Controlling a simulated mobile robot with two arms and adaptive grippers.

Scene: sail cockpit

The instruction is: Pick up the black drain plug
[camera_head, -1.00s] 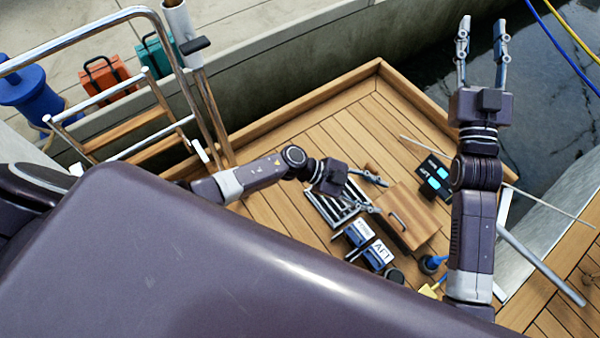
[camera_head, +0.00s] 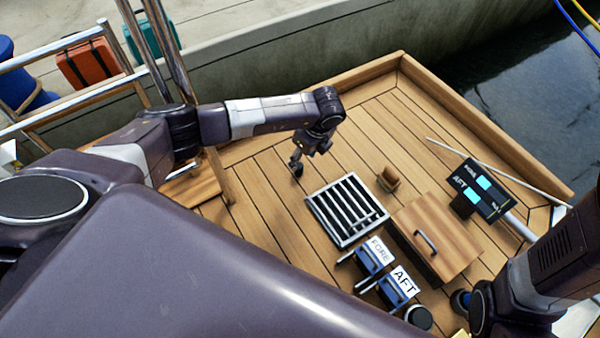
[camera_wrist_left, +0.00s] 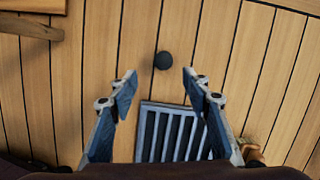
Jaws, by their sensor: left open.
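The black drain plug (camera_wrist_left: 163,60) is a small dark round thing on the plank deck in the left wrist view, just beyond the slatted grate. My left gripper (camera_wrist_left: 160,80) is open and empty, with one finger on each side of the view. The plug shows a little past the fingertips, between their lines; no contact is seen. In the head view my left gripper (camera_head: 299,155) points down at the deck left of the grate (camera_head: 318,218), and its fingers are small and hard to separate from the plug there. My right gripper is out of view.
A wooden block (camera_head: 389,180) and a wooden hatch with a handle (camera_head: 450,225) lie right of the grate. FORE (camera_head: 372,258) and AFT (camera_head: 398,288) units stand below. A dark panel (camera_head: 485,190) and a pole lie further right. Deck above the grate is clear.

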